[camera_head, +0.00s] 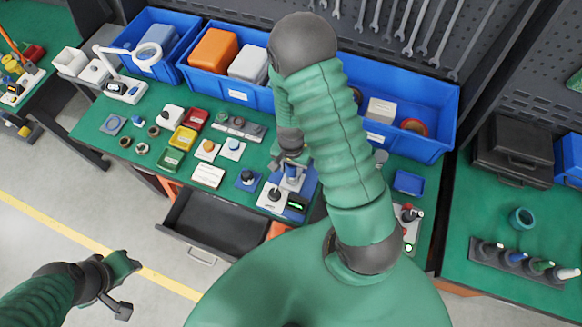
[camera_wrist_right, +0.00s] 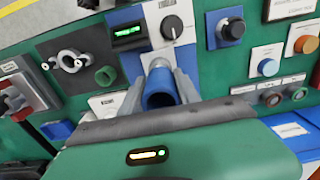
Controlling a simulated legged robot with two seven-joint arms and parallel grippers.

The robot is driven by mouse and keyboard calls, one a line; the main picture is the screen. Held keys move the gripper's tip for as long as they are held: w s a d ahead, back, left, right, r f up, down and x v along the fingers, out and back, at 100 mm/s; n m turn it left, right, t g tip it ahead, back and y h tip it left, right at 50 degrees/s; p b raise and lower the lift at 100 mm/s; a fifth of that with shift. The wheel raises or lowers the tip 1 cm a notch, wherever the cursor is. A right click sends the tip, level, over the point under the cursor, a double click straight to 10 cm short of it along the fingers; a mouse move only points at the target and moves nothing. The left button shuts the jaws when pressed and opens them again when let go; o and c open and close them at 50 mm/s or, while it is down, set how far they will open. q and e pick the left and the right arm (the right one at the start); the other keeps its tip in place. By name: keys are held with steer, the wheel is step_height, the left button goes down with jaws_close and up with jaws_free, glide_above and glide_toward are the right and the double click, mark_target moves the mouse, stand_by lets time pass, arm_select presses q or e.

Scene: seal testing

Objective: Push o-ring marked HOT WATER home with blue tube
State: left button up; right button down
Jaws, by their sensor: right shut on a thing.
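My right gripper (camera_head: 291,168) is over the bench, above a blue plate (camera_head: 308,187). In the right wrist view, its two grey fingers close on the sides of a blue tube (camera_wrist_right: 160,88). The tube's open end faces the camera. Its far end points at a pale fitting on the blue plate (camera_wrist_right: 126,16), but I cannot tell whether they touch. The o-ring marked HOT WATER cannot be made out; no such label is legible. My left gripper (camera_head: 117,286) hangs over the floor at the lower left, away from the bench, and its jaw opening is unclear.
A box with a green display (camera_wrist_right: 130,36) and a knob (camera_wrist_right: 172,27) stand close to the tube. Several small devices, rings and coloured trays cover the bench left of the plate. Blue bins (camera_head: 236,92) line the back. An open dark drawer (camera_head: 215,222) juts out in front.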

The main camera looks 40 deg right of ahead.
steer(key=shift+f, duration=0.15)
steer(key=shift+r+p, duration=0.85)
step_height(320, 180, up, 4)
steer(key=p, duration=0.3)
steer(key=shift+f, duration=0.1)
step_height(320, 180, up, 4)
steer(key=p, duration=0.3)
steer(key=shift+f, duration=0.25)
steer(key=shift+f, duration=0.1)
